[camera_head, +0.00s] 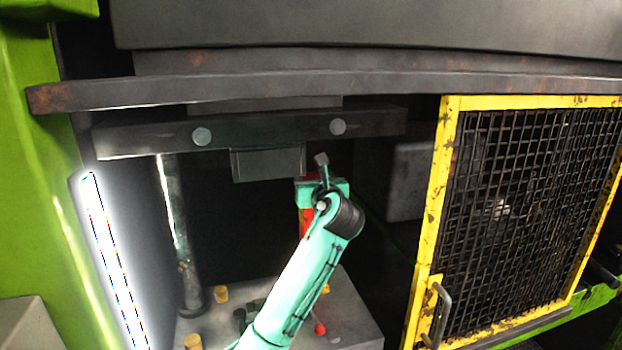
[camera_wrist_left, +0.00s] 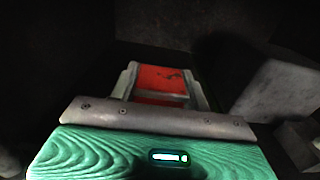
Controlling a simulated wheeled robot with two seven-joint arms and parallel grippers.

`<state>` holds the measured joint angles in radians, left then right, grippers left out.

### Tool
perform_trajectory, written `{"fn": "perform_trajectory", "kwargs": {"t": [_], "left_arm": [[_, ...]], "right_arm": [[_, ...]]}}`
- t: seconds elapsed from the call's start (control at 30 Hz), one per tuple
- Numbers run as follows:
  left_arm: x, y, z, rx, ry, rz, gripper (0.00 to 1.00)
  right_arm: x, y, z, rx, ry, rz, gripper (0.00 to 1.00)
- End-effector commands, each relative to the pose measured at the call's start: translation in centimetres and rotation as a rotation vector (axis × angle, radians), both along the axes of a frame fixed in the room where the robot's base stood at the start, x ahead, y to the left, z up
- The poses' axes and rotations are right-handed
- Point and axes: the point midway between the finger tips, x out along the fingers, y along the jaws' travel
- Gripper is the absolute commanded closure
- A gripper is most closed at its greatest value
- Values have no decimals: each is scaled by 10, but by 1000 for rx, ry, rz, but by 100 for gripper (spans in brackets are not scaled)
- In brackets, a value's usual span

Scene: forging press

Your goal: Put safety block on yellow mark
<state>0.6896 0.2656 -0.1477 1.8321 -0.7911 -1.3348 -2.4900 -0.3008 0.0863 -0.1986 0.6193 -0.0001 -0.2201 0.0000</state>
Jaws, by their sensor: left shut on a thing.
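The safety block is red; a part of it (camera_head: 305,222) shows below and behind my left gripper (camera_head: 319,177) in the head view. In the left wrist view the worn red block (camera_wrist_left: 160,79) sits between the two grey fingers of the left gripper (camera_wrist_left: 160,88), which is shut on it. The gripper is inside the press, above the grey press bed (camera_head: 350,313) and just right of the upper die (camera_head: 268,163). My forearm hides part of the bed. I cannot make out a yellow mark on the bed. My right gripper is out of view.
A steel column (camera_head: 174,235) stands left of the arm. Small yellow pegs (camera_head: 221,294) and a red knob (camera_head: 320,329) are on the bed. A yellow-framed mesh guard (camera_head: 449,190) is at the right, and a bright light strip (camera_head: 108,255) at the left. The ram beam hangs overhead.

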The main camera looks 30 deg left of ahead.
Motion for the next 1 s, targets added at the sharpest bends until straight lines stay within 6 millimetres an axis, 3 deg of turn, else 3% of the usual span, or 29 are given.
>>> {"fn": "perform_trajectory", "kwargs": {"t": [0.03, 0.07, 0.13, 0.57, 1.0], "left_arm": [[-1, 0, 1, 3, -4, 0, 100], [0, 0, -1, 0, 0, 0, 47], [0, 0, -1, 1, -1, 0, 33], [-6, -7, 2, 0, -3, -1, 31], [-62, -73, 2, 0, -4, -3, 31]], "right_arm": [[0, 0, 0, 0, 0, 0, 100], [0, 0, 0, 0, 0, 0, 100], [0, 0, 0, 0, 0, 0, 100], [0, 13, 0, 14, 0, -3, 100], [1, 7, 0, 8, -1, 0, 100]]}}
